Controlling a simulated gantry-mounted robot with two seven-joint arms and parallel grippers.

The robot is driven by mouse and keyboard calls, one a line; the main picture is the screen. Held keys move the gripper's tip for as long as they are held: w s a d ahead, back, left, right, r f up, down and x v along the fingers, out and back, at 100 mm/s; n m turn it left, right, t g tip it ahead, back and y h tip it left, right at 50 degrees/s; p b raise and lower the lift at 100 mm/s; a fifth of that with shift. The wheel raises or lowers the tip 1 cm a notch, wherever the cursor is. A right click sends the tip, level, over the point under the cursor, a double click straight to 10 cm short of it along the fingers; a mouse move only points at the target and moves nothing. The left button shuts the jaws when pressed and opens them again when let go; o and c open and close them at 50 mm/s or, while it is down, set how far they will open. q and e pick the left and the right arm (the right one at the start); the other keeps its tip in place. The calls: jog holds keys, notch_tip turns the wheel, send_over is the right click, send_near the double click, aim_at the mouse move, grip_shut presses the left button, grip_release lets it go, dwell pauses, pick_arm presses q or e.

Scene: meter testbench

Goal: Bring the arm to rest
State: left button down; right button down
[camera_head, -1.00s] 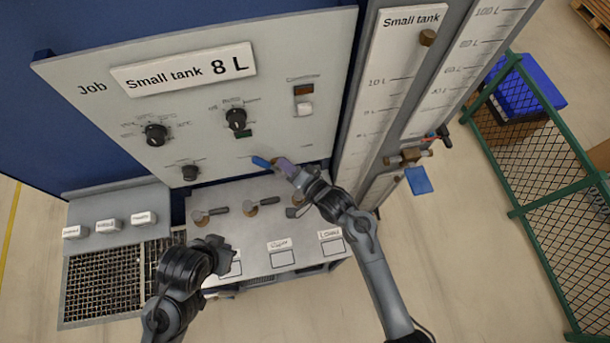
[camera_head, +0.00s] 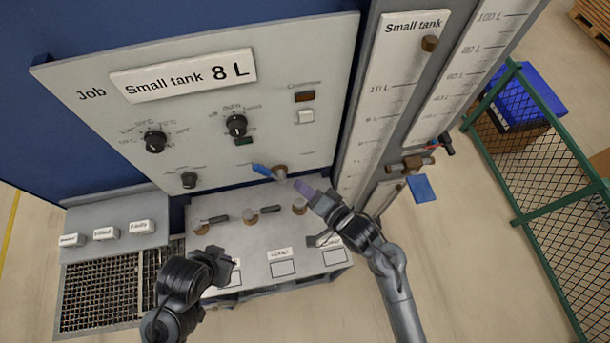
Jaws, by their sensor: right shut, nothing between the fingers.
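My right gripper (camera_head: 306,189) is shut and empty, with purplish fingertips pointing up and left toward the panel. It hangs in front of the lower panel, below and right of a valve with a blue handle (camera_head: 262,169), apart from it in the picture. The blue handle points left from its brass body. My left gripper (camera_head: 231,268) is low in the picture, in front of the shelf; I cannot tell whether its fingers are open.
The grey panel (camera_head: 200,110) carries knobs and a "Small tank 8 L" sign. A shelf (camera_head: 255,240) below it has several valves with dark handles. Scales and brass fittings (camera_head: 405,163) stand right. A green mesh fence (camera_head: 545,160) is farther right.

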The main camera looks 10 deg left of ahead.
jog(key=s+d+f+m+h+p, duration=0.1)
jog(key=s+d+f+m+h, duration=0.15)
jog(key=s+d+f, duration=0.4)
jog(key=s+d+r+n+g+h, duration=0.3)
jog(key=s+d, duration=0.4)
jog(key=d, duration=0.3)
jog(key=s+d+r+n+g+h, duration=0.3)
jog(key=s+d+h, duration=0.3)
jog(key=d, duration=0.4)
jog(key=shift+s+r+n+p, duration=0.3)
jog(key=shift+s+r+n, duration=0.15)
jog(key=shift+s+n, duration=0.35)
jog(key=shift+w, duration=0.1)
